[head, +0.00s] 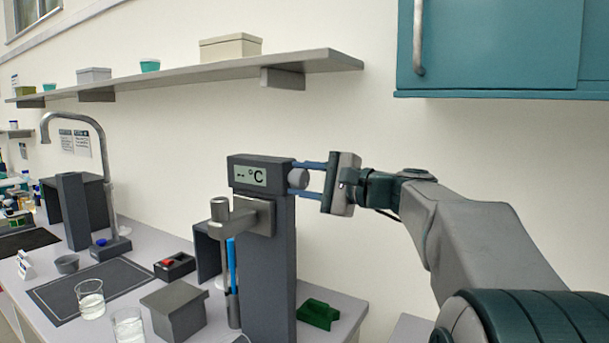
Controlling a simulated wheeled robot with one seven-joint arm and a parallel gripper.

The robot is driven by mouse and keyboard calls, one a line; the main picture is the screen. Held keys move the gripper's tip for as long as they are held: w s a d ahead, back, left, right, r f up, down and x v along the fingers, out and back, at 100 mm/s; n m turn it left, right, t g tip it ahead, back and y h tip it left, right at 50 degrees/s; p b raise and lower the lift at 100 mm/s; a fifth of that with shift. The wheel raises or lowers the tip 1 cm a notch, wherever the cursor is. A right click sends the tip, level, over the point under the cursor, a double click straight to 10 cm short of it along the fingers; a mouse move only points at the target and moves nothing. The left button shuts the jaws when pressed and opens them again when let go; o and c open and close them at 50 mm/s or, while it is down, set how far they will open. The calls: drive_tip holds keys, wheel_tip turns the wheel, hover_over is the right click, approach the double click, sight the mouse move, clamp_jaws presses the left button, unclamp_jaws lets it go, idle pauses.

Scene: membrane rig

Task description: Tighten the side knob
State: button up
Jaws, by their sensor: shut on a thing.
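The side knob (299,179) is a grey round knob on the right side of a dark grey upright rig (268,280). The rig's head carries a display (250,176) reading "-- °C". My gripper (306,180) reaches in from the right, its two blue fingers above and below the knob, shut on it. The knob's far side is hidden.
A clamp (236,215) and a blue rod (231,265) are at the rig's front left. A grey block (173,310), glass beakers (90,299) and a red-buttoned box (174,266) stand left. A green piece (318,314) lies right. A shelf (200,72) and teal cabinet (500,50) hang above.

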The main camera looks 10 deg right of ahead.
drive_tip(key=shift+m+p, duration=0.55)
drive_tip(key=shift+m, duration=1.05)
drive_tip(key=o, duration=1)
drive_tip(key=b+v, duration=0.2)
drive_tip(key=v, duration=1.2)
drive_tip(key=shift+a, duration=0.1)
